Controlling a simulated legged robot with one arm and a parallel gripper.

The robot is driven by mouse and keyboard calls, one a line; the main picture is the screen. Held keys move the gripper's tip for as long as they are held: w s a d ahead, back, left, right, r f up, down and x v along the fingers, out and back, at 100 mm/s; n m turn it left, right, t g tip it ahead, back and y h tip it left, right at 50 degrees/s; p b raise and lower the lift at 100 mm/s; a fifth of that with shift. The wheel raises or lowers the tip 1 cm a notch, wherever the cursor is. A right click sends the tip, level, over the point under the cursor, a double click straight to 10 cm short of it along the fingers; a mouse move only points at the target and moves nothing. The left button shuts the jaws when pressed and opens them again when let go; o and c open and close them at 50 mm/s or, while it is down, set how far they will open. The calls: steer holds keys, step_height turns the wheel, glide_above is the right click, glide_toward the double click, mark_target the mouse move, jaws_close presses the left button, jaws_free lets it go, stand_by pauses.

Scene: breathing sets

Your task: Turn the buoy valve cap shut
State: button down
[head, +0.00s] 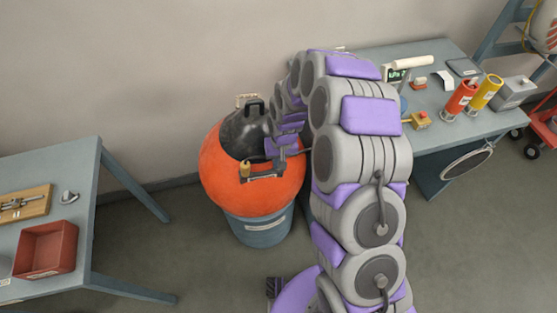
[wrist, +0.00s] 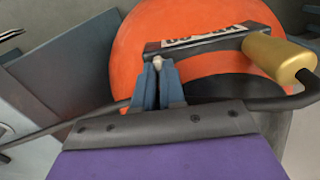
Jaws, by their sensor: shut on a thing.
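The orange buoy (head: 225,185) with a black top (head: 243,132) sits on a blue-grey drum (head: 262,232). In the wrist view the bar (wrist: 215,40) runs to the gold grip (wrist: 280,57) at right. My gripper (wrist: 158,68) is shut at the bar's opposite end, around a small pale tip. In the head view my gripper (head: 281,160) is at the bar's right end. A separate valve cap cannot be made out.
A table (head: 62,185) at left holds a red bin (head: 45,248) and a wooden board (head: 25,204). A bench (head: 440,125) at right carries red and yellow cylinders, a grey box and small items. Open floor lies between the left table and the drum.

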steer(key=m+p, duration=0.4)
steer(key=shift+r+m, duration=0.2)
steer(key=shift+m, duration=0.1)
steer(key=m+p, duration=0.4)
steer(key=m, duration=0.1)
steer(key=shift+m+p, duration=0.3)
steer(key=shift+p, duration=0.1)
steer(key=m+p, duration=0.4)
steer(key=shift+y, duration=0.3)
steer(key=shift+f+m+p, duration=0.1)
steer(key=shift+m+p, duration=1.05)
steer(key=shift+m, duration=0.35)
steer(key=c, duration=1.5)
jaws_free()
steer(key=shift+f, duration=0.1)
